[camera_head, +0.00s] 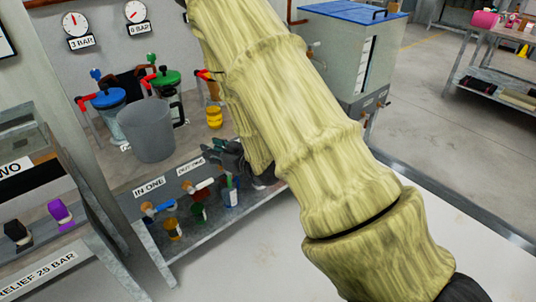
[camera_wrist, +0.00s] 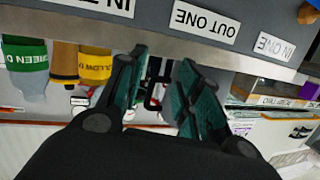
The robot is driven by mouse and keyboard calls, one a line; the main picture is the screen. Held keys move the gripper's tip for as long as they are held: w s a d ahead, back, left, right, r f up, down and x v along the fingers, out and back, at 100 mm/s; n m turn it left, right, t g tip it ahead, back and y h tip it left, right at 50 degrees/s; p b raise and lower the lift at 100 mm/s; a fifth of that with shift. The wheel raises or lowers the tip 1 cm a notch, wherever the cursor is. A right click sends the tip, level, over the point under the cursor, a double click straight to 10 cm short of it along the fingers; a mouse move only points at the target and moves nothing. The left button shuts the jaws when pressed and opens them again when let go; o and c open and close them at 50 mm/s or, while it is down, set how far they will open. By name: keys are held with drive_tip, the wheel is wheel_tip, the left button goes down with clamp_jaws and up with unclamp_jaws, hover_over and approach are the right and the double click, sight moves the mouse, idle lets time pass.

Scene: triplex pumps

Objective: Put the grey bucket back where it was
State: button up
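The grey bucket (camera_head: 147,132) stands upright on the grey bench at the left of the head view, in front of the blue-topped and green-topped vessels. My gripper (camera_head: 236,158) is at the bench's front edge, to the right of the bucket and apart from it; my arm hides part of it. In the wrist view, my gripper's two fingers (camera_wrist: 162,88) are spread, with no held object visible between them. A dark handle-like shape shows in the gap behind them. The bucket is not visible in the wrist view.
Valves with coloured tags hang below the IN ONE label (camera_head: 149,187). The blue-topped vessel (camera_head: 108,99), the green-topped vessel (camera_head: 165,78) and a small yellow item (camera_head: 214,118) are on the bench. A blue-topped tank (camera_head: 335,55) stands behind my arm.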

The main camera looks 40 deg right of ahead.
drive_tip(key=s+a+f+m+g+h, duration=0.15)
drive_tip(key=s+f+g, duration=0.25)
drive_tip(key=s+f, duration=0.55)
drive_tip(key=s+a+f+g+h, duration=0.1)
drive_tip(key=s+a+f+g, duration=0.15)
drive_tip(key=s+f, duration=0.65)
drive_tip(key=s+a+f+g, duration=0.2)
drive_tip(key=s+f+g, duration=0.2)
drive_tip(key=s+f, duration=0.3)
drive_tip(key=s+a+f+g, duration=0.3)
drive_tip(key=s+f+g, duration=0.2)
drive_tip(key=s, duration=1.2)
wheel_tip(320, 180, down, 2)
drive_tip(key=shift+a+f+h, duration=0.1)
drive_tip(key=shift+a+h, duration=0.1)
drive_tip(key=shift+h, duration=0.25)
